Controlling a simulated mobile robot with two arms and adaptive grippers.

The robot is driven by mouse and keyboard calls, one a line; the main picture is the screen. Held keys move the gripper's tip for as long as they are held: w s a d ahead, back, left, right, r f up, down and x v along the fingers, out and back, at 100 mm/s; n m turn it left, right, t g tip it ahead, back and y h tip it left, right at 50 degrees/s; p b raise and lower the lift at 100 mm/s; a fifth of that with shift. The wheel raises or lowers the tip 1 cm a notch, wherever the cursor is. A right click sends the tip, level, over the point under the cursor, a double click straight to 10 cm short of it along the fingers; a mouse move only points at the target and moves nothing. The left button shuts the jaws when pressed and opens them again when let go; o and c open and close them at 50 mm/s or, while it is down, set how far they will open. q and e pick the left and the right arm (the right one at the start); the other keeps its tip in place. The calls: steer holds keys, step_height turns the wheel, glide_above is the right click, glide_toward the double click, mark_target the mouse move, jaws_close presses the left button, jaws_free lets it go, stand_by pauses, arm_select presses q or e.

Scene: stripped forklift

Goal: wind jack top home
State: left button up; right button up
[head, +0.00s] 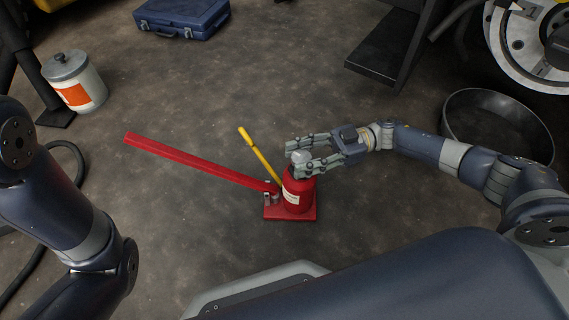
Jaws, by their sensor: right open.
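The red bottle jack (298,193) stands upright on its red base plate on the floor, in the lower middle of the head view. Its grey top (299,157) shows above the red body. A long red handle (200,160) reaches from the jack up to the left, and a yellow rod (259,154) slants up behind it. My right gripper (296,157) comes in from the right, open, with its fingers on either side of the jack top. I cannot tell whether they touch it. My left arm shows at the left edge, but its gripper is out of view.
A metal can with an orange label (78,88) stands at the upper left. A blue case (182,17) lies at the back. A dark round pan (497,128) lies at the right, near a black forklift fork part (385,50).

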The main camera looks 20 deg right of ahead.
steer(key=shift+a+b, duration=0.65)
steer(key=shift+a, duration=1.45)
steer(key=shift+c, duration=0.6)
steer(key=c, duration=0.8)
steer(key=shift+c, duration=0.4)
